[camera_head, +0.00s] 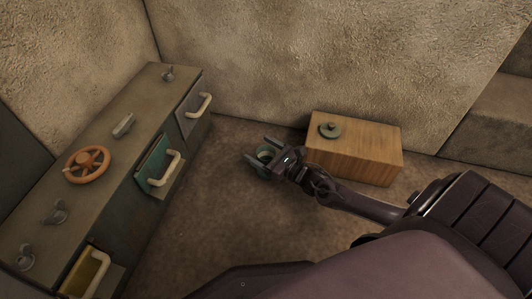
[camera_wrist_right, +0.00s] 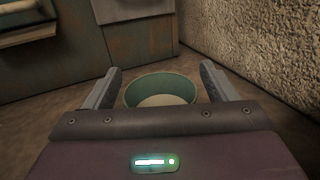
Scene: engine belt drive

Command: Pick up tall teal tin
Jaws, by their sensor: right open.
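The teal tin (camera_head: 265,153) shows between the fingers of my right gripper (camera_head: 260,151) in the head view, partly covered by the gripper. In the right wrist view the tin (camera_wrist_right: 161,88) is a round, open-topped teal vessel with a pale inside. It sits between and just past the fingertips of my right gripper (camera_wrist_right: 160,82), with a finger on each side. The gripper is open, and I see no clear contact with the tin. The tin's lower part is hidden, so its height cannot be told. My left gripper is not in view.
A wooden box (camera_head: 365,158) with a dark round lid-like piece (camera_head: 330,130) on top stands right of the gripper by the wall. A long cabinet (camera_head: 115,125) with drawers, pale handles and an orange handwheel (camera_head: 88,164) runs along the left. The brown floor (camera_head: 215,215) between is clear.

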